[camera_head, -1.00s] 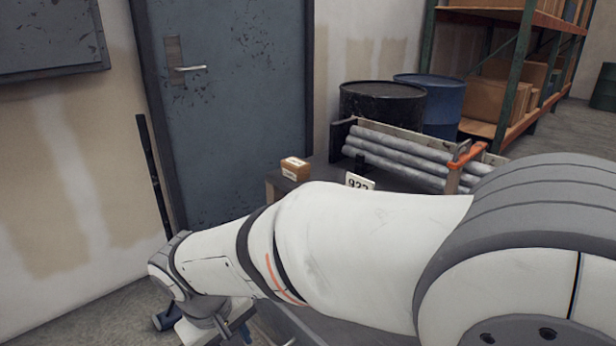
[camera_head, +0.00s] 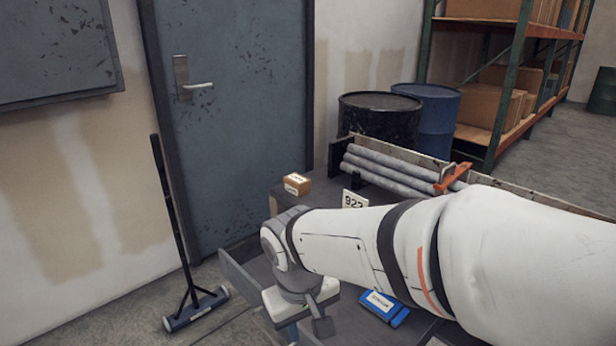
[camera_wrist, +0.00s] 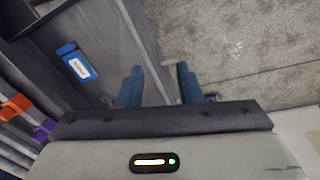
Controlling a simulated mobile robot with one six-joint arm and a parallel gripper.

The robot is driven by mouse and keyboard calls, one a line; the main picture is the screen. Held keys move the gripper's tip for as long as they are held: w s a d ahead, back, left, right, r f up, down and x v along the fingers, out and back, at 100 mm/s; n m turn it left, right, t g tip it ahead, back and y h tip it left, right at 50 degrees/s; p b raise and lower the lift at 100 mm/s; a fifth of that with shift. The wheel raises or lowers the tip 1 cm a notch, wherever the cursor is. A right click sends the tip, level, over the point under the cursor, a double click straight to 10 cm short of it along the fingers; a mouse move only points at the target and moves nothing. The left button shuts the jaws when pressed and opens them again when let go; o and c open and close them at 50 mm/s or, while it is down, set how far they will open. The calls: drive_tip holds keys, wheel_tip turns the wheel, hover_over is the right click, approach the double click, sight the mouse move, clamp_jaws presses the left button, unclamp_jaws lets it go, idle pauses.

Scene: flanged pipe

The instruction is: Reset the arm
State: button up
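My arm reaches from the lower right toward the middle in the head view, with the wrist bent down at its left end. My gripper (camera_wrist: 160,84) shows in the wrist view, with two blue fingers standing apart and nothing between them. In the head view the fingers are mostly hidden at the bottom edge. The gripper hangs near the left edge of the bench. Several grey pipes (camera_head: 390,171) lie in a rack at the back of the bench, partly hidden by my arm. An orange clamp-like part (camera_head: 453,178) sits at their right end.
A small brown box (camera_head: 297,185) and a sign reading 922 (camera_head: 354,200) stand on the bench (camera_head: 325,190). A broom (camera_head: 180,235) leans by the door (camera_head: 235,110).

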drive_tip(key=s+d+r+m+p, duration=0.2)
drive_tip(key=d+r+p, duration=0.4)
drive_tip(key=d+r, duration=0.1)
drive_tip(key=s+d+r+m+t+p, duration=0.1)
drive_tip(key=s+d+r+m+p, duration=0.1)
drive_tip(key=d+r+p, duration=0.5)
wheel_tip(320, 180, up, 2)
drive_tip(key=shift+s+d+r+m+y, duration=0.1)
drive_tip(key=shift+s+d+m+y, duration=0.3)
drive_tip(key=shift+d+m, duration=0.35)
